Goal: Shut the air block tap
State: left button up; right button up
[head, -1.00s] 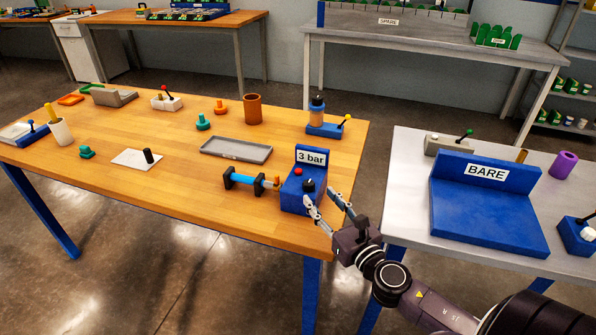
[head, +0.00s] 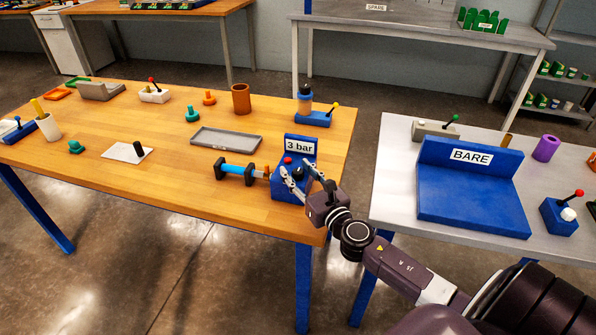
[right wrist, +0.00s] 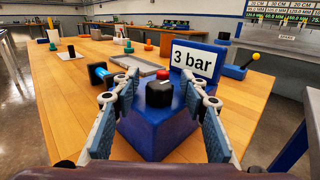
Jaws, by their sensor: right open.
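The air block (head: 284,190) is a blue block near the table's front right corner, with a white "3 bar" sign (head: 301,146) at its back. It also fills the middle of the right wrist view (right wrist: 152,137). Its black tap knob (right wrist: 159,95) stands on top, with a white mark on its cap and a red button (right wrist: 161,74) behind it. My right gripper (head: 295,170) is open. In the right wrist view its two fingers are on either side of the knob, with gaps showing. My left gripper is not in view.
A blue cylinder with black ends (head: 235,172) lies just left of the block. A grey tray (head: 229,143) is behind it. A bottle on a blue base with a yellow-tipped lever (head: 313,119) stands farther back. A grey table with a blue "BARE" stand (head: 473,198) is at right.

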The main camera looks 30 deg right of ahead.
jog(key=c, duration=0.5)
grip_shut()
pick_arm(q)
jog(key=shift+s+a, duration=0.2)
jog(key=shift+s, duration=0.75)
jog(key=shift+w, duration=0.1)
